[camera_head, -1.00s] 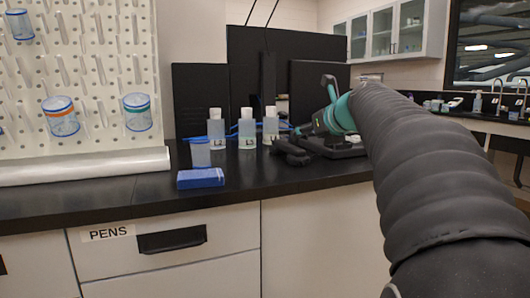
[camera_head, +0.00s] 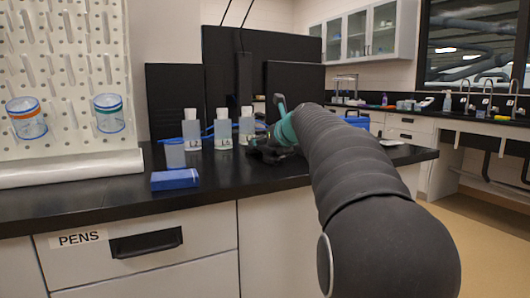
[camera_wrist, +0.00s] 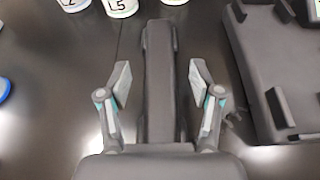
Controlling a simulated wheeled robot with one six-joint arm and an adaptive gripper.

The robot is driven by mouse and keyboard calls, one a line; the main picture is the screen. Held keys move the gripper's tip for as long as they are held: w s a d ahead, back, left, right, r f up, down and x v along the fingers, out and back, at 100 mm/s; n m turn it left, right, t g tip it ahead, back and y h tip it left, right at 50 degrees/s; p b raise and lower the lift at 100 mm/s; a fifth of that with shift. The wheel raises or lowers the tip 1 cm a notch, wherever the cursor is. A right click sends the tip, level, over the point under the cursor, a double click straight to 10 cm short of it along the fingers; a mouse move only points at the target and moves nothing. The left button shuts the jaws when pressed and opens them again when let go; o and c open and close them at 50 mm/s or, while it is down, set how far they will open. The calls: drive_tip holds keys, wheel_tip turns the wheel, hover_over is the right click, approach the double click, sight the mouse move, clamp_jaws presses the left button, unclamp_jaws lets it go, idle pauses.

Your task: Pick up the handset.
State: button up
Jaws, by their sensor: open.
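The black handset (camera_wrist: 160,55) lies lengthwise on the dark bench in the wrist view. My gripper (camera_wrist: 161,82) is open, with one finger on each side of the handset and a visible gap to both. The near end of the handset is hidden by my gripper's body. The black phone base (camera_wrist: 262,75) is to the right, apart from the handset. In the head view, my gripper (camera_head: 268,147) is low over the bench beside the bottles, and it and my arm hide most of the handset and base.
Several white-capped bottles (camera_head: 222,132) stand just beyond the handset. A blue box (camera_head: 175,179) and a clear cup (camera_head: 175,153) are to the left. Dark panels (camera_head: 175,95) rise behind. A pegboard (camera_head: 70,70) with beakers is at far left. The bench front (camera_head: 110,205) is clear.

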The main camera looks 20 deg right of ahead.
clamp_jaws()
drive_tip(key=shift+r, duration=0.1)
